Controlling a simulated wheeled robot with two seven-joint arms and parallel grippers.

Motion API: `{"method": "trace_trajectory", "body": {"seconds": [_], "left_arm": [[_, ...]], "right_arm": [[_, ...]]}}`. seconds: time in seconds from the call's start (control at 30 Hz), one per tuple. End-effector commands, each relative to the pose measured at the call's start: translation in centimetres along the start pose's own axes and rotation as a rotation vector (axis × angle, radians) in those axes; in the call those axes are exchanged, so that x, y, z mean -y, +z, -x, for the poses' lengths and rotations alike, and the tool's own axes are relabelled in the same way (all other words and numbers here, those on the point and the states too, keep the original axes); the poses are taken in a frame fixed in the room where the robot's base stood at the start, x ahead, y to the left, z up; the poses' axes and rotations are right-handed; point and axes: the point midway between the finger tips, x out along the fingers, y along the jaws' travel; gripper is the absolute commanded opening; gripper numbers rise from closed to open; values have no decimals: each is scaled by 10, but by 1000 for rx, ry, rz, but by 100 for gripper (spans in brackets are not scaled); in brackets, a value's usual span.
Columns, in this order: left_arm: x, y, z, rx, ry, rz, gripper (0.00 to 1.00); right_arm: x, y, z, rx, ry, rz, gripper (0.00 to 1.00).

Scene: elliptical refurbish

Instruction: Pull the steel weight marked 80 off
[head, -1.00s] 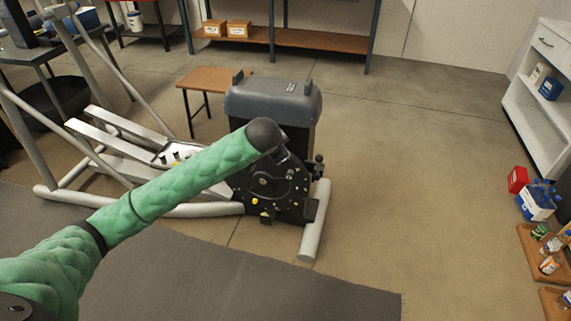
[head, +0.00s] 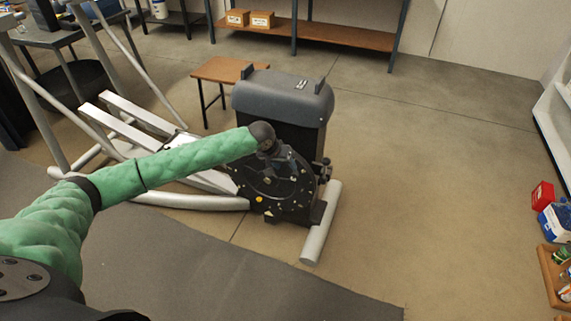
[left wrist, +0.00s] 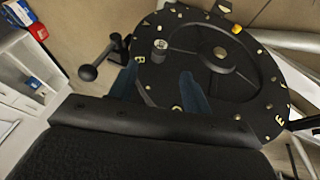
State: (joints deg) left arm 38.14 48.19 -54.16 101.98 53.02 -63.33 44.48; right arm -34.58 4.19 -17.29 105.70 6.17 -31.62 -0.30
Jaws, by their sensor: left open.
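A black round disc (head: 275,185) with small bolts and yellow marks is on the side of the elliptical machine. It fills much of the left wrist view (left wrist: 205,75). A small steel cylinder (left wrist: 160,46) stands on its face, near the rim, and a metal hub (left wrist: 219,52) is at its middle. I cannot read an 80 on either. My left gripper (head: 283,166) is at the disc. In the left wrist view its two dark blue fingers (left wrist: 160,80) are apart, with nothing between them, and the steel cylinder is just beyond their tips. My right gripper is not in view.
The machine's grey housing (head: 283,97) rises behind the disc. A black ball-ended lever (left wrist: 88,72) is beside the disc. A wooden stool (head: 218,70) stands behind. Shelves line the back, and bottles and a red box (head: 541,196) are at right.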

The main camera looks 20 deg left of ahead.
Motion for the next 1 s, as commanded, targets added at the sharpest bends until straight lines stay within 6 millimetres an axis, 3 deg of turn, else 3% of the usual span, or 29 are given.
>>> {"method": "trace_trajectory", "body": {"seconds": [0.17,0.6,1.0], "left_arm": [[0,0,-10,1,-1,17,49],[0,0,-66,1,-1,14,49],[0,0,-78,0,-2,13,49]], "right_arm": [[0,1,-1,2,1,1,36],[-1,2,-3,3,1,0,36],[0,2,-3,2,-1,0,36]]}}
